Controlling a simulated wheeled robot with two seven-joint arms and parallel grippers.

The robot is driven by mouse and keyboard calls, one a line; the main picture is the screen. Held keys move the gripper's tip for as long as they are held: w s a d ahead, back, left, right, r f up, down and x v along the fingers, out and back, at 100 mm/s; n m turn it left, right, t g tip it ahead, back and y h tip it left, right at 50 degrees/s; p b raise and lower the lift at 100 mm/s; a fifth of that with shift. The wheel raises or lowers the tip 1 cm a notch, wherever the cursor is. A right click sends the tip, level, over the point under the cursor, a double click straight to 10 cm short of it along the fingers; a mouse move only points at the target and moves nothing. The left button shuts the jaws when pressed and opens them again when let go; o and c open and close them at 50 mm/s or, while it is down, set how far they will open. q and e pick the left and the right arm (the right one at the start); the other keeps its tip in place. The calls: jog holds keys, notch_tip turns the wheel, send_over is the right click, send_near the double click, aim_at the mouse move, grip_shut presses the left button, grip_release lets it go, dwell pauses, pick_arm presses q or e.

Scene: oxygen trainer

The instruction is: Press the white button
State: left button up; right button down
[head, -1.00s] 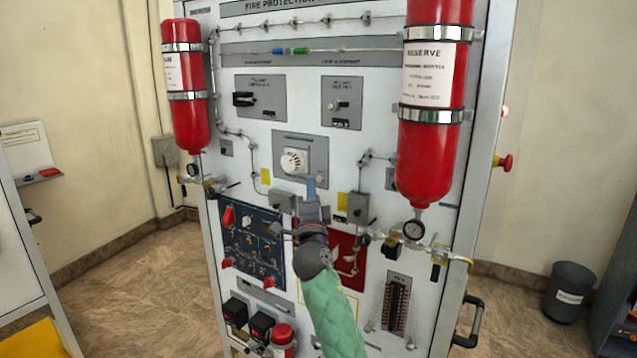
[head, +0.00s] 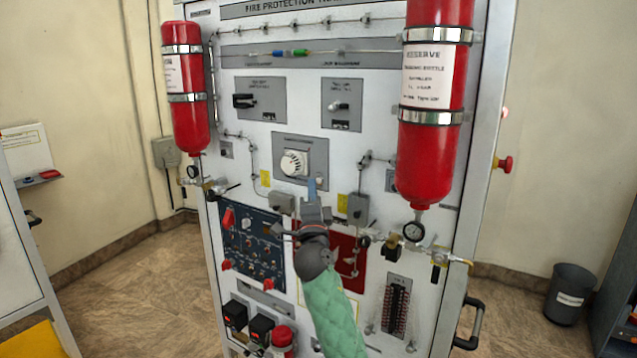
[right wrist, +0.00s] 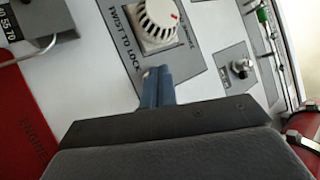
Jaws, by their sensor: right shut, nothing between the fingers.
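My right gripper (head: 312,185) is shut and empty, its blue fingertips together in front of the panel (head: 300,85), just below and right of a large white dial (head: 293,163). In the right wrist view the closed fingertips (right wrist: 157,75) point at the grey plate below the same dial (right wrist: 158,20), beside the printed words "TWIST TO LOCK". A small whitish round part (right wrist: 147,73) shows at the tips' left edge, partly covered by them. It may be the white button. I cannot tell whether the tips touch it. My left gripper is not in view.
Red bottles hang at the left (head: 186,90) and right (head: 432,100) of the panel. A blue switch panel (head: 252,245) and a red panel (head: 348,262) lie below the dial. Small grey boxes and cables surround the fingertips. Tiled floor is clear at the left.

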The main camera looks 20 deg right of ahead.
pick_arm(q)
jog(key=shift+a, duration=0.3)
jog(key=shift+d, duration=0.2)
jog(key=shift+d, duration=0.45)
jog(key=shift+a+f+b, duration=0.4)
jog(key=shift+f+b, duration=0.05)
jog(key=shift+b, duration=0.05)
pick_arm(e)
jog(key=shift+w+d, duration=0.3)
